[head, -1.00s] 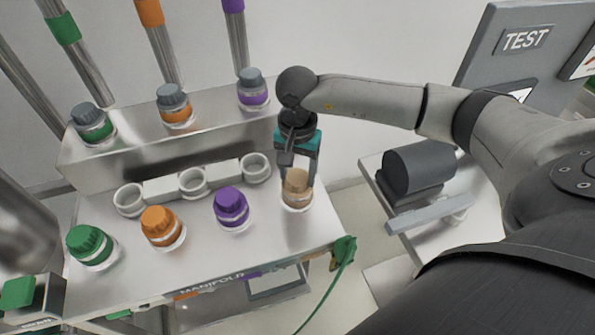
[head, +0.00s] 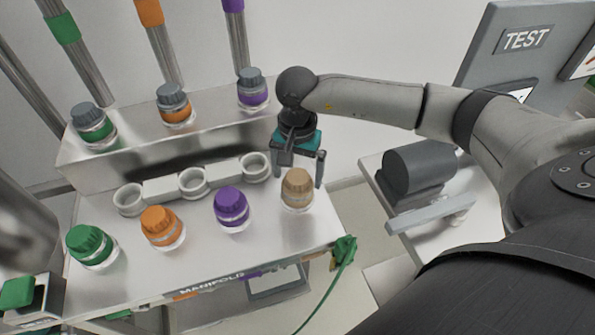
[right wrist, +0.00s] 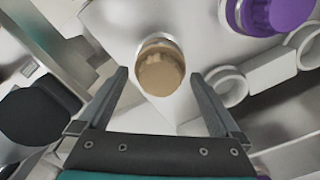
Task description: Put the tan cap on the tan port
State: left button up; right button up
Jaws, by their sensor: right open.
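The tan cap (head: 297,182) sits upright on the tan port (head: 297,205) at the right end of the manifold's front row. Only the port's pale rim shows under the cap. My right gripper (head: 299,177) is open and empty, just behind and above the cap. In the right wrist view the tan cap (right wrist: 161,72) lies ahead between the spread fingers (right wrist: 160,74), with a gap on both sides. My left gripper is not in view.
Purple (head: 231,203), orange (head: 158,223) and green (head: 88,242) caps stand on ports to the left. Three empty white rings, one of them here (head: 256,167), sit behind them. A raised ledge holds grey-topped ports (head: 174,101). A green hose (head: 343,255) hangs at the front right corner.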

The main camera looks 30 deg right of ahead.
notch_tip(320, 180, up, 15)
jog(key=shift+r, duration=0.15)
dwell(0.7)
